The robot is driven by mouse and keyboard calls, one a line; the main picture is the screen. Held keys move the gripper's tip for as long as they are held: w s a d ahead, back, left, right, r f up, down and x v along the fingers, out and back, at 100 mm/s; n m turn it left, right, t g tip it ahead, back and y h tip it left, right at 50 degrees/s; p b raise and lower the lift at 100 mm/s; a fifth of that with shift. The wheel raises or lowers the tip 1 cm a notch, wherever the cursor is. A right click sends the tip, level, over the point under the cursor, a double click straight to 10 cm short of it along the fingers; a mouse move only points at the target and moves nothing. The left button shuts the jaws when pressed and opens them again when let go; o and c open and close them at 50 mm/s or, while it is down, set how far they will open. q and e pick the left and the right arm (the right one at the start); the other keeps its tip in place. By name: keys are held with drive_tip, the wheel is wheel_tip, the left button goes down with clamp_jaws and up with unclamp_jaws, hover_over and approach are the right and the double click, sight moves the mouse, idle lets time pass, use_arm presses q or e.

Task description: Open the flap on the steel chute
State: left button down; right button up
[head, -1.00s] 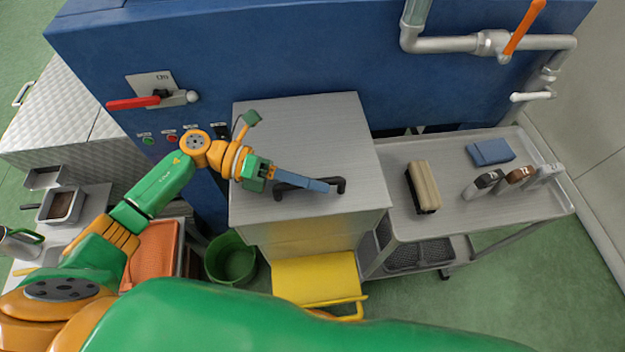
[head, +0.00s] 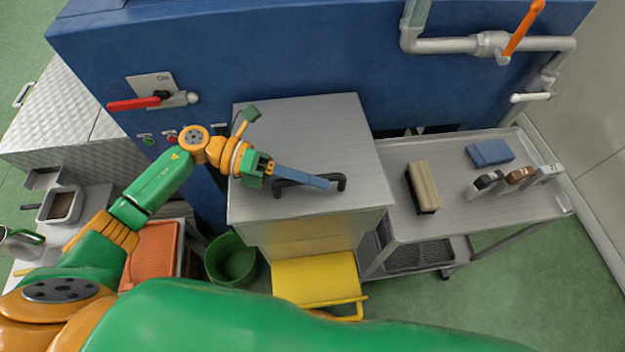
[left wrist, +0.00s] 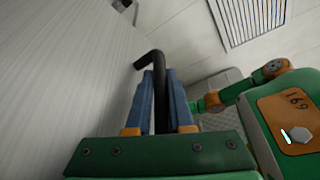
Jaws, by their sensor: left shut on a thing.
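The steel chute (head: 300,236) stands against the blue machine in the middle of the head view. Its flap (head: 300,125) is a flat brushed-steel plate on top, with a black bar handle (head: 341,183) near its front edge. I see no clear gap under the flap from above. My left gripper (head: 326,184) reaches in from the left and is shut on the handle. In the left wrist view the blue fingers (left wrist: 160,88) sit on either side of the black handle (left wrist: 154,58), close to the steel surface (left wrist: 60,70). My right gripper is not in view.
A yellow step (head: 312,280) and a green bucket (head: 230,262) stand below the chute. A steel cart (head: 455,210) on the right bears a brush (head: 423,187), a blue cloth (head: 490,152) and small tools. A red-handled switch (head: 135,104) is at upper left.

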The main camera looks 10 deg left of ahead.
use_arm(q)
drive_tip(key=w+a+r+n+h, duration=0.1)
drive_tip(key=w+r+n, duration=0.1)
drive_tip(key=r, duration=0.5)
drive_tip(key=w+a+r+n+h+b, duration=0.1)
drive_tip(key=w+r+n, duration=0.2)
drive_tip(key=w+r, duration=0.2)
drive_tip(key=shift+a+r+n+g, duration=0.2)
drive_tip(key=shift+r+n+g, duration=0.15)
drive_tip(key=shift+r, duration=0.6)
drive_tip(key=shift+w, duration=0.1)
